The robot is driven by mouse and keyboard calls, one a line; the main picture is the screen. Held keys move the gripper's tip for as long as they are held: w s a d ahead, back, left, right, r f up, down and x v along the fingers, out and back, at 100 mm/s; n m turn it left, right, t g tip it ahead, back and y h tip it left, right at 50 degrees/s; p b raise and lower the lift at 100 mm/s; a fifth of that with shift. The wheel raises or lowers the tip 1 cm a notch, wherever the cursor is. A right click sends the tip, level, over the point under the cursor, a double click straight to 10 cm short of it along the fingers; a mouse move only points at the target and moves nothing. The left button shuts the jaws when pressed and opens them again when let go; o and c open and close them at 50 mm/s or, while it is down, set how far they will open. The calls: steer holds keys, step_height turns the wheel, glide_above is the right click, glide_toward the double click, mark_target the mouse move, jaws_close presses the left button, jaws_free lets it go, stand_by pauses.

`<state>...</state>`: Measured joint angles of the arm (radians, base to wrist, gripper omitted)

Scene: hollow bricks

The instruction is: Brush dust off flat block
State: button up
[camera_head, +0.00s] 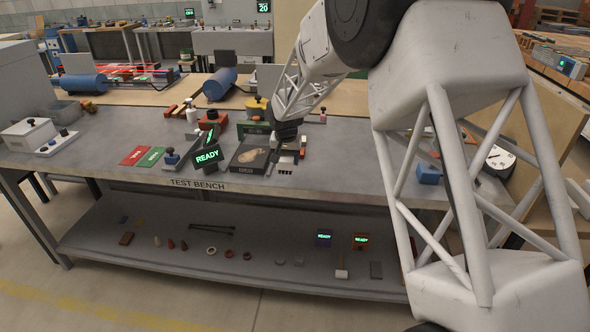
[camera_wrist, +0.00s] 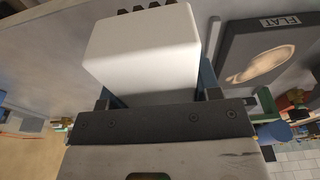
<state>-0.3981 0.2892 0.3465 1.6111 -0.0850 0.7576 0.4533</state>
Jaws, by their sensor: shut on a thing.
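The flat block (camera_head: 249,155) is a dark slab on the test bench with a tan dust patch on top. In the wrist view the flat block (camera_wrist: 240,45) shows at the upper right, with a "FLAT" label and the tan patch. My gripper (camera_head: 288,142) is just right of the block, pointing down. It is shut on a brush with a white body (camera_wrist: 145,50) and dark bristles at its far end. In the head view the brush (camera_head: 286,162) is small beneath the gripper. The brush is beside the block, not over the dust patch. Bristle contact with the bench is unclear.
A "READY" display (camera_head: 207,156) stands left of the block. Red (camera_head: 138,155) and green (camera_head: 152,156) plates lie further left. A yellow-topped device (camera_head: 256,106) stands behind. A blue block (camera_head: 428,174) lies right. A lower shelf (camera_head: 200,270) holds small parts.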

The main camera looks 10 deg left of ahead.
steer(key=w+a+r, duration=0.2)
steer(key=w+a, duration=0.6)
steer(key=w+a+r, duration=0.2)
steer(key=w+a, duration=0.6)
steer(key=a, duration=0.1)
steer(key=shift+w+a, duration=0.25)
steer(key=shift+w, duration=0.05)
steer(key=shift+f, duration=0.1)
